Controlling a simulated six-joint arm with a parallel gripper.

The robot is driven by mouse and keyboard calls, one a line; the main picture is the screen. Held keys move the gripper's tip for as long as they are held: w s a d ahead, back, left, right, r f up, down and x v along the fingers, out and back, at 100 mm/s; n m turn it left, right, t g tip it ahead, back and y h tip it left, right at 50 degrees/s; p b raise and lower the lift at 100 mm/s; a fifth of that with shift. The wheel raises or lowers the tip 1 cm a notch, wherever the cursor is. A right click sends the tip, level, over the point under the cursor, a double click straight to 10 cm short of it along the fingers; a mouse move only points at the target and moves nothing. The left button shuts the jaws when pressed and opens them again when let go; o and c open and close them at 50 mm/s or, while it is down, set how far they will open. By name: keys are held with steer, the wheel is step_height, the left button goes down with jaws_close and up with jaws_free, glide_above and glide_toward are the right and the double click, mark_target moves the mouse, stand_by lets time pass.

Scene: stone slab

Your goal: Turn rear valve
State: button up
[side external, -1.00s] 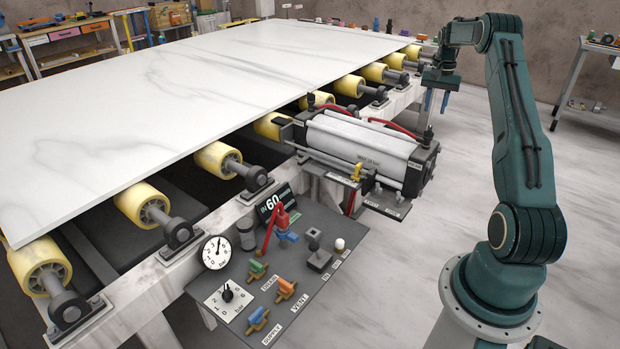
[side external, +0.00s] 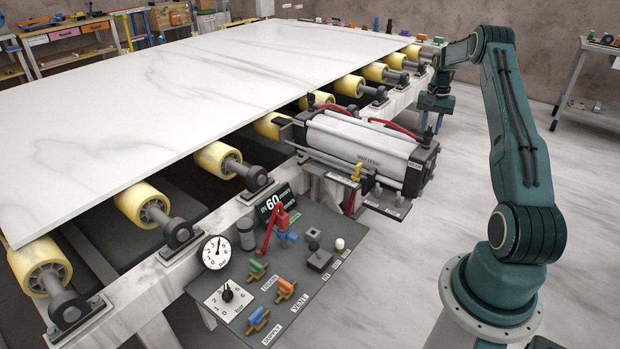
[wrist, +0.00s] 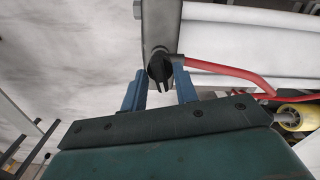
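The rear valve's black knob (wrist: 158,66) shows in the wrist view, mounted on the grey end block (wrist: 160,22) of the cylinder, with a red hose beside it. My gripper (wrist: 158,78) has its two blue fingers apart, one on each side of the knob. A gap shows between each finger and the knob, and I cannot tell how far the fingertips reach along it. In the side view my gripper (side external: 434,122) points down above the far right end of the grey cylinder (side external: 360,140). The rear knob (side external: 428,134) is small and partly hidden there.
A stone slab (side external: 200,85) lies on yellow rollers along the left. The red hose (wrist: 235,78) runs close to the right finger. A control panel (side external: 235,310) with a gauge, a red lever and coloured valves stands at the front. Open floor lies right of the cylinder.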

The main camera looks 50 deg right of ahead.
jaws_close()
steer(key=shift+n, duration=0.4)
steer(key=n, duration=1.1)
steer(key=shift+r, duration=0.1)
stand_by(0.4)
steer(key=shift+o, duration=1)
jaws_free()
